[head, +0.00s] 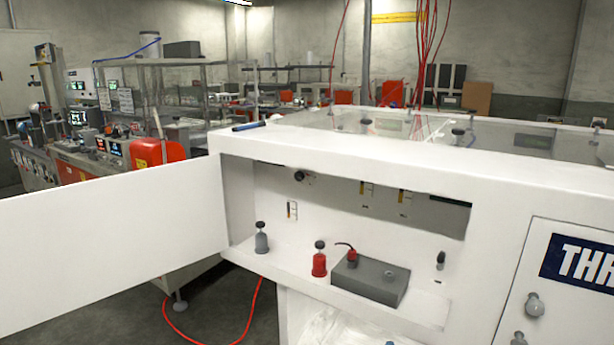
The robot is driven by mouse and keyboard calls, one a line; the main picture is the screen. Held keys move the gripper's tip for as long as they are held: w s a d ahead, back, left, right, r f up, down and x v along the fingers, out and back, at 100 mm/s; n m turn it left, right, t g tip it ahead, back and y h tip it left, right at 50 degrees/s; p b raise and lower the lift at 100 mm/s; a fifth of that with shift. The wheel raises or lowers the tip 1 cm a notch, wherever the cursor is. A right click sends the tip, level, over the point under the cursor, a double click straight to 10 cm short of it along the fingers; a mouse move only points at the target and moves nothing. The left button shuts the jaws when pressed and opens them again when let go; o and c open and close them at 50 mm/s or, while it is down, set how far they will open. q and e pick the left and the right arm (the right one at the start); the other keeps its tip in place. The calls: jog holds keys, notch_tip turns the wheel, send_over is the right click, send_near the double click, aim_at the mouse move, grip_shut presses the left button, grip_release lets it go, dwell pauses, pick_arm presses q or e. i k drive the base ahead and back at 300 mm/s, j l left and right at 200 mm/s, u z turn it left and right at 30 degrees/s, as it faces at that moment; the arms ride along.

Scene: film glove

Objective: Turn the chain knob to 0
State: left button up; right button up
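Which knob is the chain knob cannot be told, as no readable label or scale shows. In the head view, a small black round knob (299,175) sits high on the back wall of the open white cabinet (340,152). A grey knob with a black top (261,238) and a red knob with a black top (319,260) stand on the cabinet's ledge. A small dark knob (440,260) is at the right of the opening. Neither of my grippers is in view.
A white door panel (110,250) stands swung open at the left. A grey box (370,278) sits on the ledge. A closed door with knobs (534,304) is at the right. A red cable (255,305) trails on the floor below.

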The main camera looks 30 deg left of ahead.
aim_at(299, 175)
jog(key=j+u, duration=0.2)
jog(key=j, duration=0.15)
jog(key=i+j+u, duration=0.15)
jog(key=j, duration=0.2)
jog(key=i+j+u, duration=0.2)
jog(key=j, duration=0.2)
jog(key=j+u, duration=0.2)
jog(key=j, duration=0.15)
